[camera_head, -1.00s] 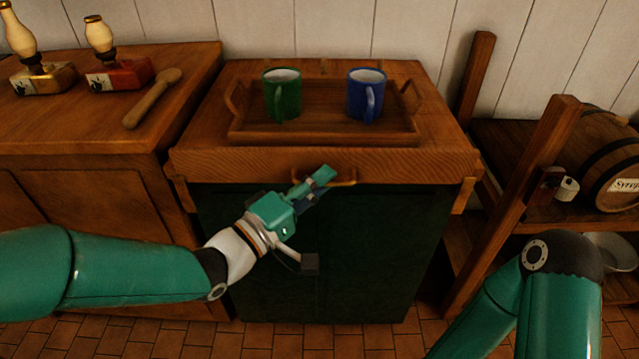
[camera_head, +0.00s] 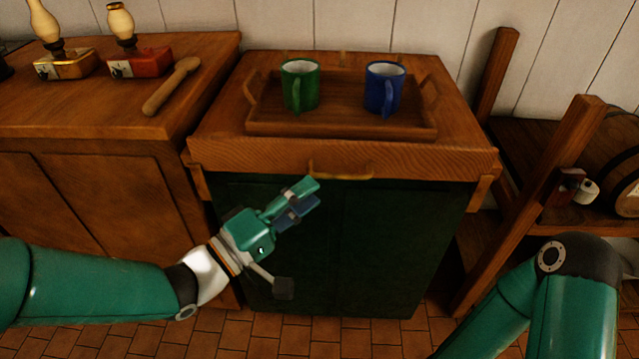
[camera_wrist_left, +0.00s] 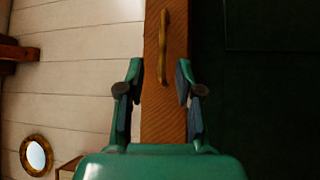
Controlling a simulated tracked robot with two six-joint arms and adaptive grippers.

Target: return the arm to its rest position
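My left gripper (camera_head: 303,198) is in front of the dark green cabinet (camera_head: 345,240), a little below and in front of the brass drawer handle (camera_head: 340,172). In the left wrist view my left gripper (camera_wrist_left: 157,75) has its two fingers apart with nothing held between them.
A wooden tray (camera_head: 340,128) on the cabinet top holds a green mug (camera_head: 301,88) and a blue mug (camera_head: 380,92). A wooden rack (camera_head: 560,150) stands at right.

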